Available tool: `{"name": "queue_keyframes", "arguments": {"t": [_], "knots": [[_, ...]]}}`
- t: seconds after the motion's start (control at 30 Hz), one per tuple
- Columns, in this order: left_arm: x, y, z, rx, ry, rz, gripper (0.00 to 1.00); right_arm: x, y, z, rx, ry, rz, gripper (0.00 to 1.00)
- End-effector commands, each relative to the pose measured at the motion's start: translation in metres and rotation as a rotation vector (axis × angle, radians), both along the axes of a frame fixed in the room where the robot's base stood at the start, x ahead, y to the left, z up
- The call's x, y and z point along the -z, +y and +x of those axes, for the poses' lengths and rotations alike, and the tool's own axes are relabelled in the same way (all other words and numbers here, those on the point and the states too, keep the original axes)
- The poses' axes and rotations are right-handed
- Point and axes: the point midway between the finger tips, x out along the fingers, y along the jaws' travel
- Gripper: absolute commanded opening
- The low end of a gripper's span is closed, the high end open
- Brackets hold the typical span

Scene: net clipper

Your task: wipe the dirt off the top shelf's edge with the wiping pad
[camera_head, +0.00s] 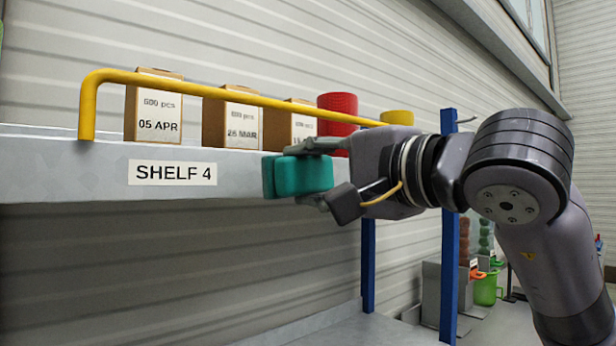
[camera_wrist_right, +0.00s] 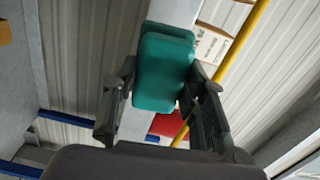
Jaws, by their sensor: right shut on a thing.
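The wiping pad (camera_head: 305,175) is a teal block in the head view. My right gripper (camera_head: 318,172) is shut on it and holds it at the front edge of the top shelf (camera_head: 60,174), right of the SHELF 4 label (camera_head: 172,173). I cannot tell whether the pad touches the edge. In the right wrist view the pad (camera_wrist_right: 163,70) sits between the two fingers (camera_wrist_right: 160,105). No dirt shows on the visible part of the edge; the part behind the pad and gripper is hidden. My left gripper is not in view.
A yellow rail (camera_head: 230,97) runs above the shelf edge. Behind it stand several brown boxes (camera_head: 152,105), a red container (camera_head: 337,113) and a yellow one (camera_head: 397,117). Blue posts (camera_head: 448,230) rise at the right. The space below the shelf front is clear.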

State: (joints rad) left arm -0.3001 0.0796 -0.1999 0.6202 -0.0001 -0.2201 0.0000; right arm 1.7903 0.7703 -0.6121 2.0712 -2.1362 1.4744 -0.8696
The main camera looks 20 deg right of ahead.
Motion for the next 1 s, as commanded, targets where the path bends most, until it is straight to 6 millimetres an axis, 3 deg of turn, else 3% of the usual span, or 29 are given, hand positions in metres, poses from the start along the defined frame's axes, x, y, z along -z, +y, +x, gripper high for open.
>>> {"name": "queue_keyframes", "arguments": {"t": [0.23, 0.53, 1.0], "knots": [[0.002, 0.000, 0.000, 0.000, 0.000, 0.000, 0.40, 0.000, -0.002, -0.005, 0.001, -0.001, 0.000, 0.17], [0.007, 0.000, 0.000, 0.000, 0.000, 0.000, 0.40, 0.000, -0.010, -0.027, 0.001, -0.001, -0.001, 0.17], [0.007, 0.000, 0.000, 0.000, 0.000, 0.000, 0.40, 0.000, -0.010, -0.028, 0.000, 0.000, 0.000, 0.17]]}}
